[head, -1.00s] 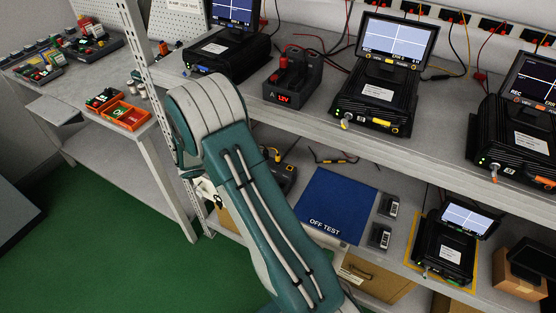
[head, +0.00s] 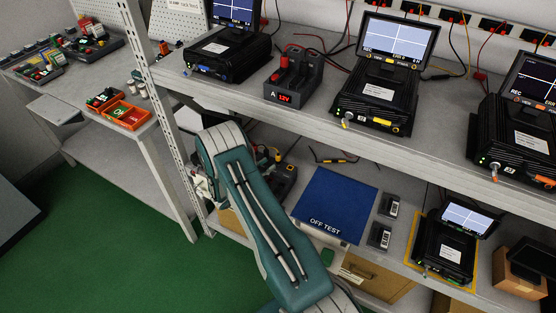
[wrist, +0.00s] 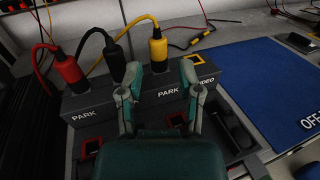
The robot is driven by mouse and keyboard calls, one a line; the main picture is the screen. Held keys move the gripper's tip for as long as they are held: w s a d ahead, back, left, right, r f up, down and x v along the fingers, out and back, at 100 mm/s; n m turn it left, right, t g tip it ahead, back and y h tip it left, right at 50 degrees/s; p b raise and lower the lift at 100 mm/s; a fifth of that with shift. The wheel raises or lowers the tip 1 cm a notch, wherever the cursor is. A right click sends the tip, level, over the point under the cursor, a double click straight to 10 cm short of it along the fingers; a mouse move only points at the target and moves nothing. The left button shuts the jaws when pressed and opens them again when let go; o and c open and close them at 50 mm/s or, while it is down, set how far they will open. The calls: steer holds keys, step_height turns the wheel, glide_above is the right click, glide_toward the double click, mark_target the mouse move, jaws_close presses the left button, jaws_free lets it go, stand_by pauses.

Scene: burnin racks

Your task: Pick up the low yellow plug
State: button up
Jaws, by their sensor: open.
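The low yellow plug (wrist: 158,48) stands upright at the back of a dark grey block (wrist: 100,97) marked "PARK", with a yellow cable rising from its top. It also shows small in the head view (head: 277,155) on the lower shelf. My gripper (wrist: 158,80) is open and empty. In the wrist view its fingertips lie left and right of the yellow plug's base, on the near side; the exact gap in depth I cannot tell. In the head view my arm hides most of the gripper and block.
A black plug (wrist: 117,70) and a red plug (wrist: 69,69) stand left of the yellow one, the black one close by. The blue "OFF TEST" mat (head: 335,200) lies to the right. The upper shelf edge (head: 300,107) runs above the lower shelf.

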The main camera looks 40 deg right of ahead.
mark_target(277, 156)
steer(key=d, duration=0.5)
steer(key=shift+w+d, duration=0.15)
steer(key=shift+w, duration=0.2)
jaws_close()
steer(key=shift+r, duration=0.65)
steer(key=s+a+r, duration=0.5)
steer(key=a+r, duration=0.6)
steer(key=a, duration=0.2)
steer(key=shift+s+r, duration=0.2)
steer(key=shift+r, duration=0.2)
